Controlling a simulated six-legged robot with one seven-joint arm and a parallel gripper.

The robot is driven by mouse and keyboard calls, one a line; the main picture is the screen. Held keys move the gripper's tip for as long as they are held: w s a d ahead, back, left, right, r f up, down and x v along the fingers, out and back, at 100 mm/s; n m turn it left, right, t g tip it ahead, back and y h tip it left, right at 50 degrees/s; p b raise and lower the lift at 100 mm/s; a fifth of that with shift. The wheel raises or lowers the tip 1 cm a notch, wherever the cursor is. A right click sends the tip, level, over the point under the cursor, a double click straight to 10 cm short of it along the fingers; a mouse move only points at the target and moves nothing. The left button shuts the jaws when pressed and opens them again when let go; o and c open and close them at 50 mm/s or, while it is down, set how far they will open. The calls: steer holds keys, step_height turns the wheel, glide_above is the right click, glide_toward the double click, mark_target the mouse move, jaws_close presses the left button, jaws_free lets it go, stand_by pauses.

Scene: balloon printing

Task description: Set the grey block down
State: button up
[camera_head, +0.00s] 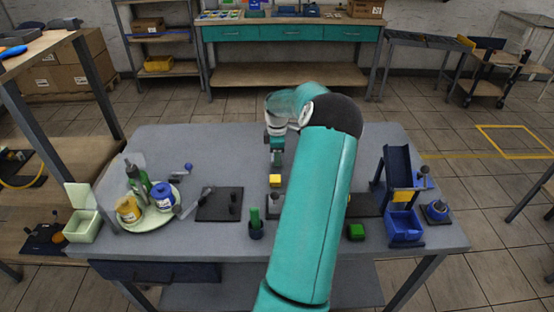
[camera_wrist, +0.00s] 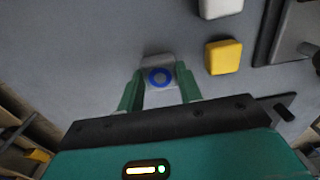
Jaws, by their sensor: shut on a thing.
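The grey block (camera_wrist: 158,66), with a blue ring on its face, sits between the two green fingers of my gripper (camera_wrist: 159,86) in the wrist view. The fingers are shut on its sides. In the head view my gripper (camera_head: 276,157) points down over the middle of the grey table (camera_head: 225,155), behind a yellow block (camera_head: 275,181). The grey block is hard to make out there. I cannot tell whether its underside touches the tabletop.
The yellow block (camera_wrist: 223,56) and a white block (camera_wrist: 219,8) lie close by on the right in the wrist view. The table's back left is clear.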

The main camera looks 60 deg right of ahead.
steer(key=s+a+r, duration=0.8)
steer(key=a+r, duration=0.3)
steer(key=shift+a, duration=0.2)
steer(key=shift+s, duration=0.1)
steer(key=shift+a, duration=0.1)
stand_by(0.3)
